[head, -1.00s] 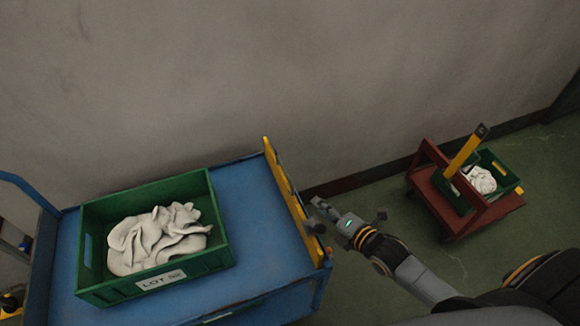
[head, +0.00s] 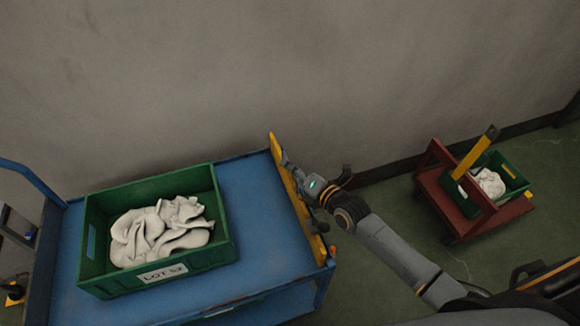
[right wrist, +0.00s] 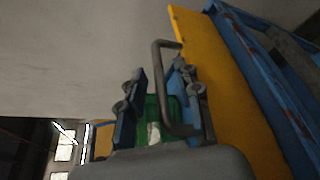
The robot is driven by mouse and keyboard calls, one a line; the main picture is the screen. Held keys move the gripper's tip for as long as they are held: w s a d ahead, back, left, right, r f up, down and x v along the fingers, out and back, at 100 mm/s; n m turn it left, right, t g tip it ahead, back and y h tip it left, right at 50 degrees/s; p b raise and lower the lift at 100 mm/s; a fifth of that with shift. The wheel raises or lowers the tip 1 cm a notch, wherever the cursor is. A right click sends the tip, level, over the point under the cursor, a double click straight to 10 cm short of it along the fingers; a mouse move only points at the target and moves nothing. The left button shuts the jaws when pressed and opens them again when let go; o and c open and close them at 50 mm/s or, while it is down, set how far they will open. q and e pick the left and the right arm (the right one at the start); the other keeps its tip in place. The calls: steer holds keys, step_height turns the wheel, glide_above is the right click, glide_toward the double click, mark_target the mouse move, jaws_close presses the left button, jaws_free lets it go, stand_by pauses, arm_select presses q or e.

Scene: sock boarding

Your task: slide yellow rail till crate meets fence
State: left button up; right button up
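A green crate (head: 205,257) labelled LOT 52 holds crumpled white cloth (head: 160,232). It sits on the blue cart top (head: 258,215). The yellow rail (head: 276,150) stands along the cart's right edge, with bare blue top between it and the crate. The rail also shows in the right wrist view (right wrist: 218,85). My right gripper (head: 290,168) is at the rail's outer side. In the right wrist view its fingers (right wrist: 155,100) are apart, with the bar of a dark handle (right wrist: 158,85) between them, not closed on it. I cannot make out the fence. My left gripper is not in view.
A red trolley (head: 440,205) with a yellow post and another green crate (head: 513,173) with white cloth stands on the floor at right. A grey wall (head: 330,70) runs behind the cart. The cart's blue push handle (head: 35,182) is at left.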

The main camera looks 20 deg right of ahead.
steer(key=shift+w+a+f, duration=0.1)
steer(key=shift+w+a, duration=0.15)
steer(key=shift+w, duration=0.35)
jaws_close()
